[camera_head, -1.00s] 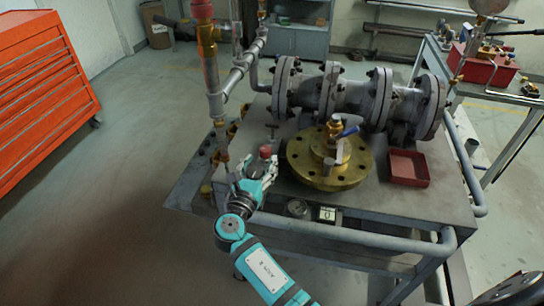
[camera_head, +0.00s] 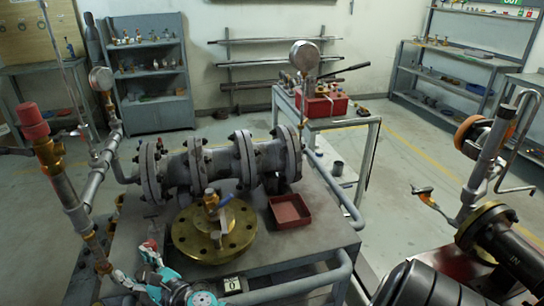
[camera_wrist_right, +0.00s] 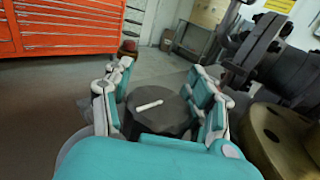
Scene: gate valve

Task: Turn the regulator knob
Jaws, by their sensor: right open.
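A dark round knob (camera_wrist_right: 158,116) with a white bar mark on its top fills the space between the fingers of my right gripper (camera_wrist_right: 165,100) in the right wrist view. The open fingers stand on both sides of it; I cannot tell whether they touch it. In the head view my right gripper (camera_head: 139,267) is at the bottom left, at the near left part of the bench. The dark knob cannot be made out there. A small red-topped part (camera_head: 151,245) shows beside the fingers, and a reddish knob (camera_wrist_right: 128,47) stands beyond them in the wrist view. My left gripper is not in view.
A brass flange (camera_head: 196,245) with a blue-handled valve is right of my gripper, in front of a grey flanged pipe (camera_head: 205,168). A red tray (camera_head: 290,211) lies farther right. A red-capped riser pipe (camera_head: 33,122) stands at left. A display (camera_head: 232,284) reads 0.

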